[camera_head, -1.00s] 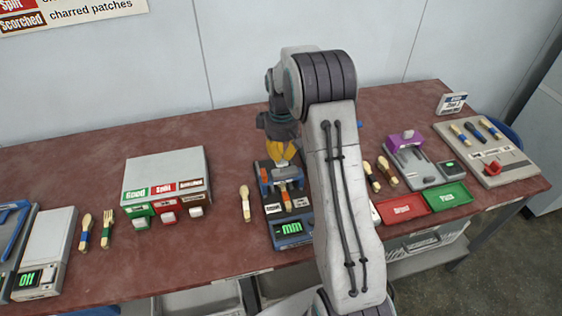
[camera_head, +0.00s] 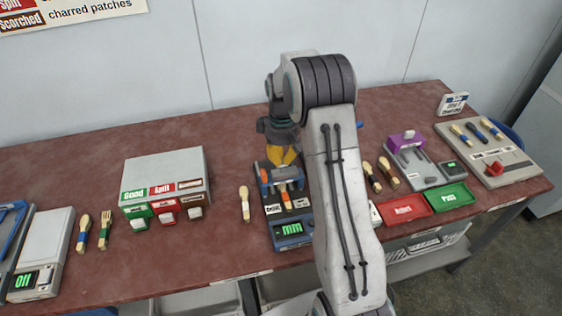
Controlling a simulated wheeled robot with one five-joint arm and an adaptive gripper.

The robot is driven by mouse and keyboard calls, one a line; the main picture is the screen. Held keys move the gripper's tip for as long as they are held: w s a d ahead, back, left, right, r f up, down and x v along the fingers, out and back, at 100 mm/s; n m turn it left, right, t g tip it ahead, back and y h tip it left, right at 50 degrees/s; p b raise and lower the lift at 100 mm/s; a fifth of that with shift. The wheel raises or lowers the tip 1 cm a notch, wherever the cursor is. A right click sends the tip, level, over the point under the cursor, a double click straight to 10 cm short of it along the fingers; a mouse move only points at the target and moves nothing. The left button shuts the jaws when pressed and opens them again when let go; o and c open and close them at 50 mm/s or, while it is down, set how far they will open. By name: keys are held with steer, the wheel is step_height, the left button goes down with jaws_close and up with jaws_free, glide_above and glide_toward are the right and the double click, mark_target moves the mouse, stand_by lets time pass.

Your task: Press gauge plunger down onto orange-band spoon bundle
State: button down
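The gauge (camera_head: 293,228) has a dark blue body with a lit green "mm" display and stands mid-table. A blue frame with an orange knob on its left side rises at its back. A spoon bundle with an orange band (camera_head: 287,200) lies in the gauge, pointing toward the display. My gripper (camera_head: 283,162), with yellow fingers, points down over the back of the gauge frame. The fingertips are close to the frame top; I cannot tell whether they touch it. The plunger cannot be made out clearly. Whether the fingers are shut is too small to tell.
My arm covers the table right of the gauge. A single spoon bundle (camera_head: 245,204) lies left of the gauge, near the grey button box (camera_head: 166,172). Red (camera_head: 404,209) and green (camera_head: 450,196) trays and a purple-knobbed device (camera_head: 414,167) stand to the right.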

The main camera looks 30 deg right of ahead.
steer(key=shift+f+b, duration=0.45)
steer(key=shift+f, duration=0.25)
steer(key=shift+r, duration=0.1)
stand_by(0.5)
steer(key=shift+r+p, duration=2.6)
steer(key=shift+r, duration=0.9)
